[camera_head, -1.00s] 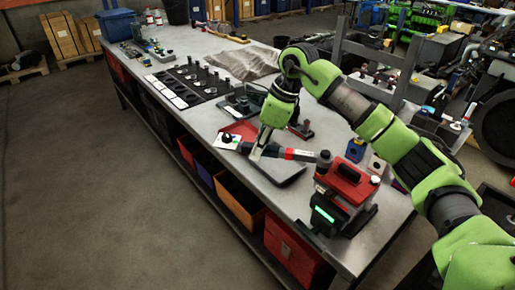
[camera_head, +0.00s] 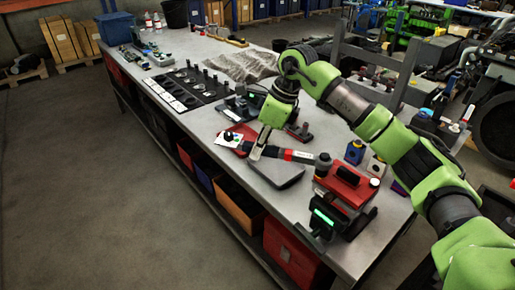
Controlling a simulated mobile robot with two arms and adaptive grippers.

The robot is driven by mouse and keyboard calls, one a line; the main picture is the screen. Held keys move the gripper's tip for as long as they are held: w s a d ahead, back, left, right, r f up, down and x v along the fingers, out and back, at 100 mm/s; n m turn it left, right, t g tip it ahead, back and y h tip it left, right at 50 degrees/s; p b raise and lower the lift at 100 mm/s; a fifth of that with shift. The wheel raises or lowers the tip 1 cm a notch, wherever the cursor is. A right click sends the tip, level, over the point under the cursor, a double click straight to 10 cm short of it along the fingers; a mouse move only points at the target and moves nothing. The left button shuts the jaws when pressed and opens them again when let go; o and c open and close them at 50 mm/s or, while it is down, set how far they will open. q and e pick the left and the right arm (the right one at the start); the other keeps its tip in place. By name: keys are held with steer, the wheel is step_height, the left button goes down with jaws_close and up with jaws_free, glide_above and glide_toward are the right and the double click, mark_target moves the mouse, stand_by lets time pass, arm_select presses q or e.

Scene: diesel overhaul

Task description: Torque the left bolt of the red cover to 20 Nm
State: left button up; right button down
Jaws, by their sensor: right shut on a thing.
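The red cover (camera_head: 343,186) sits on a dark device with a lit green display (camera_head: 323,217) near the front right end of the bench. My right gripper (camera_head: 257,151) is shut on a dark torque wrench (camera_head: 299,156) with a red band, left of the cover. The wrench lies roughly level, and its round head (camera_head: 323,160) is at the cover's left end, over the left bolt place. The left bolt is hidden under or behind this head; I cannot tell whether they touch. A dark and white round knob (camera_head: 374,183) shows at the cover's right end. My left gripper is out of view.
A grey flat pad (camera_head: 281,175) lies under the wrench on the metal bench (camera_head: 205,132). Blue (camera_head: 355,152) and beige (camera_head: 376,166) blocks stand behind the cover. A black parts tray (camera_head: 184,85) lies further back. Bins sit under the bench.

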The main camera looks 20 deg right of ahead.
steer(key=shift+w+d+r, duration=0.1)
steer(key=shift+w+d, duration=0.1)
steer(key=shift+w, duration=0.1)
steer(key=shift+w+d+m, duration=0.25)
steer(key=shift+m, duration=0.15)
steer(key=shift+w+d, duration=0.1)
steer(key=shift+w, duration=0.05)
stand_by(0.3)
steer(key=shift+w+d+m+t, duration=0.2)
steer(key=shift+m+t, duration=0.1)
steer(key=shift+w, duration=0.1)
steer(key=shift+w+d+m, duration=0.25)
steer(key=shift+d+m, duration=0.05)
steer(key=shift+w+d, duration=0.1)
stand_by(0.5)
steer(key=shift+w+d, duration=0.2)
steer(key=shift+d, duration=0.05)
steer(key=shift+m, duration=0.3)
